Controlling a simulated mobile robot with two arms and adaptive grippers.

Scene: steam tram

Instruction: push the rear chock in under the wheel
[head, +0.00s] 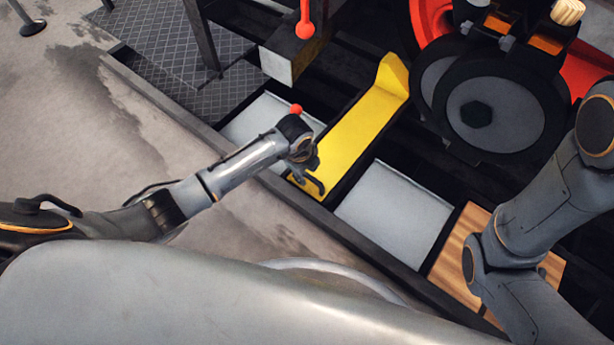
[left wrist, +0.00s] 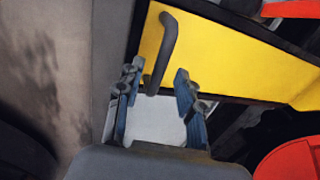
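The yellow chock (head: 350,135) is a long flat bar with a raised wedge at its far end, beside the grey wheel (head: 490,112). A gap between wedge and wheel is hard to judge. A dark bent handle (left wrist: 166,45) stands at the bar's near end. My left gripper (head: 308,168) is over that near end. In the left wrist view, the left gripper (left wrist: 157,85) has its fingers apart, with the handle's lower end showing between or just beyond them. I cannot tell whether they touch it. My right arm shows at the right, but its gripper is out of view.
Pale panels (head: 392,212) lie beside the chock, with a wooden plate (head: 462,250) further right. A red-knobbed lever (head: 305,25) stands above a grey block (head: 290,58). A dark rail runs along the near edge. Concrete floor (head: 70,110) is open at left.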

